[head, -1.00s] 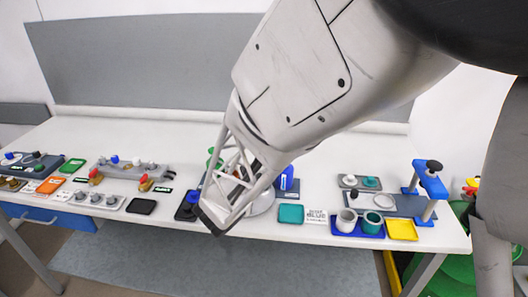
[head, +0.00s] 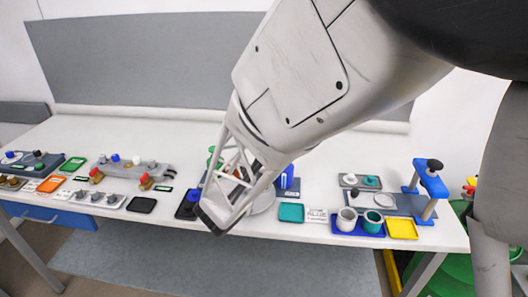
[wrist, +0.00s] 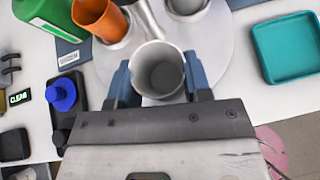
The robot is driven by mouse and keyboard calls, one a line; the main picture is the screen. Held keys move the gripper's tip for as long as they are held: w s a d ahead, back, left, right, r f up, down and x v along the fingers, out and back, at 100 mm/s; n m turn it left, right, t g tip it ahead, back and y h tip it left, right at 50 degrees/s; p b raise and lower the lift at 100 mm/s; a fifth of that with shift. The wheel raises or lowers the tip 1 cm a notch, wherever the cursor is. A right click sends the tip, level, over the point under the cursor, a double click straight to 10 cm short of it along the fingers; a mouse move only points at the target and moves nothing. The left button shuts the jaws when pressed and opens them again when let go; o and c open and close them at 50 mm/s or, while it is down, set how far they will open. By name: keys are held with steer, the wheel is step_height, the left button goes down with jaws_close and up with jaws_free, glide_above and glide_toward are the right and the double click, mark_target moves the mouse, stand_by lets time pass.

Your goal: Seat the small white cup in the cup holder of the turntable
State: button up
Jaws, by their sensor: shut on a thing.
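My gripper (wrist: 162,84) is shut on the small white cup (wrist: 158,50) in the wrist view. One blue finger stands on each side of the cup. I look down into its open mouth, and it appears empty. The cup is over the near part of the pale round turntable (wrist: 218,66); I cannot tell whether it touches it. The turntable also shows in the head view (head: 265,201), mostly behind my arm. An orange cup (wrist: 101,20) stands on the turntable at the left. The holder under the white cup is hidden.
A green container (wrist: 44,12) and a black block with a blue knob (wrist: 61,94) are left of the turntable. A teal tray (wrist: 286,50) lies to the right. In the head view, a blue tray (head: 357,232) holds a whitish cup and a teal cup, beside a yellow tray (head: 402,229).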

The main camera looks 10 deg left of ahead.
steer(key=shift+f, duration=0.3)
stand_by(0.4)
steer(key=o, duration=1)
steer(key=shift+s+f, duration=0.1)
steer(key=shift+d, duration=0.1)
steer(key=shift+s+f, duration=0.1)
steer(key=shift+c, duration=1.4)
steer(key=shift+o, duration=0.4)
